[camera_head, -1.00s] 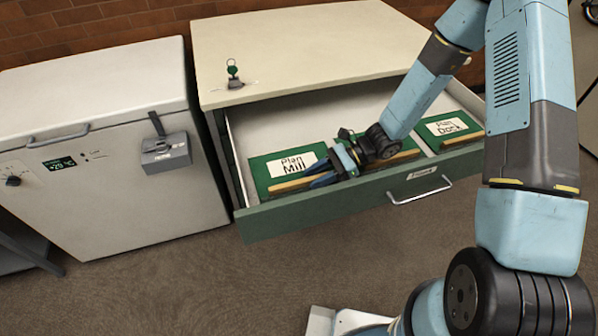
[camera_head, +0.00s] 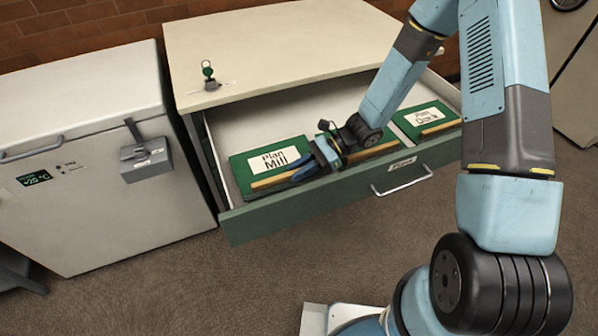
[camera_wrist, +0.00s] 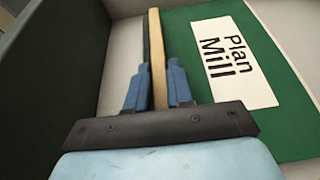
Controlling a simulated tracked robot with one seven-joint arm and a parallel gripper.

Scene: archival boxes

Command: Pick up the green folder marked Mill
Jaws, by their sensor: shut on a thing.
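The green folder marked Plan Mill (camera_head: 292,150) lies at the left of the open drawer (camera_head: 330,205), with a white label and a pale wooden strip along its front edge. My gripper (camera_head: 300,173) reaches down at the folder's front right. In the wrist view, the fingers (camera_wrist: 156,88) are on either side of the wooden strip and shut on it. The Plan Mill label (camera_wrist: 225,55) is right of the fingers. I cannot tell whether the folder is lifted off the drawer floor.
A folder marked Plan Dock (camera_head: 425,118) lies at the drawer's right. Another green folder between them is partly hidden by my arm. A green-tagged key (camera_head: 208,72) stands on the cabinet top. A white chest with a padlock-like box (camera_head: 145,158) stands left.

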